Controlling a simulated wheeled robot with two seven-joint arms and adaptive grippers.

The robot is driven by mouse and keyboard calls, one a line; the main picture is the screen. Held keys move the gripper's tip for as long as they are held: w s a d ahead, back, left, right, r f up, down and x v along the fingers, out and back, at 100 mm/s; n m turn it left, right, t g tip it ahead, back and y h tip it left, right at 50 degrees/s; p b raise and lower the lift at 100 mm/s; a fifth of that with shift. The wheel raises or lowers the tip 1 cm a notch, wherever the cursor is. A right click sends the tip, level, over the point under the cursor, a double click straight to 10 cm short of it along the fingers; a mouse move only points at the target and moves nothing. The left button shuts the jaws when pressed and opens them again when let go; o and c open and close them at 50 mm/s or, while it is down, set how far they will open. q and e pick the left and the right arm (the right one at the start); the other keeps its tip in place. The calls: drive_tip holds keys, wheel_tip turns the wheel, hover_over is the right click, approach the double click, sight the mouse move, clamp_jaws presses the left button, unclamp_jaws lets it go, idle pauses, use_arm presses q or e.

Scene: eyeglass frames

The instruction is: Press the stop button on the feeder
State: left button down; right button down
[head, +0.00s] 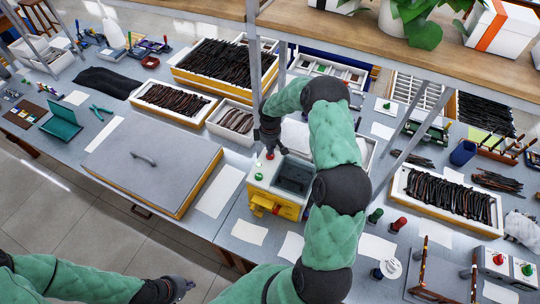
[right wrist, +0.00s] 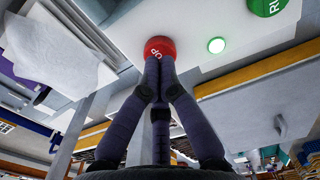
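The feeder (head: 287,203) is a yellow and white box on the table, with a dark opening on top. Its red button (head: 270,155) sits on the white top, with a green button (head: 259,176) nearer the front. In the right wrist view the red stop button (right wrist: 160,46) shows the letters "OP". My right gripper (head: 269,148) is shut and empty. Its fingertips (right wrist: 157,64) meet at the red button's edge in that view; I cannot tell whether they press it. My left gripper (head: 180,286) hangs low at the front left, away from the feeder; its fingers are unclear.
A green run button (right wrist: 268,5) and a lit green lamp (right wrist: 216,45) are beside the red button. A grey-lidded case (head: 155,165) lies left of the feeder. Another box with red and green buttons (head: 505,265) stands at the front right. A metal post (head: 254,75) rises behind the feeder.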

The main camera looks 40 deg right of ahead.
drive_tip(key=shift+f+b, duration=0.85)
idle(0.8)
drive_tip(key=shift+r, duration=0.15)
drive_tip(key=shift+r+p, duration=1.55)
drive_tip(key=shift+r, duration=1.15)
